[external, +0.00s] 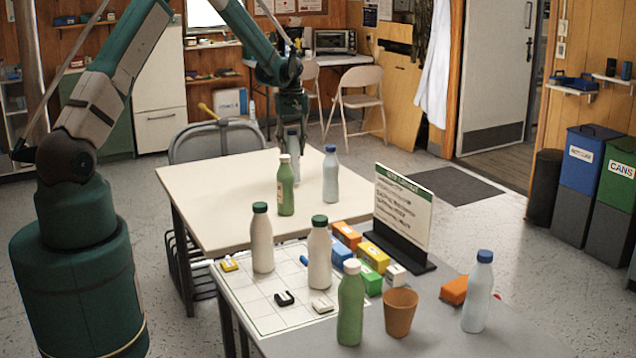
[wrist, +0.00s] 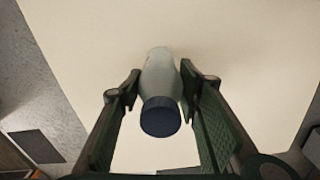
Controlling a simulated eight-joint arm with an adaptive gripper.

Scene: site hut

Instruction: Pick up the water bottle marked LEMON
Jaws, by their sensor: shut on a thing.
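My gripper (external: 291,120) is over the far cream table and shut on a pale bottle with a dark blue cap. The held bottle (external: 293,144) is partly hidden by the fingers and by a green bottle in front. In the wrist view this bottle (wrist: 160,75) stands between the two fingers (wrist: 159,85), cap towards the camera. A pale blue bottle with a blue cap (external: 331,178) stands to its right, and a similar one (external: 478,295) stands on the near grey table. No LEMON marking is legible on any bottle.
The green bottle (external: 285,188) stands close to the held one. The near table (external: 445,338) carries white bottles (external: 262,240), another green bottle (external: 351,305), a brown cup (external: 400,312), small boxes and an upright sign (external: 403,212). The cream table's left part (external: 215,200) is clear.

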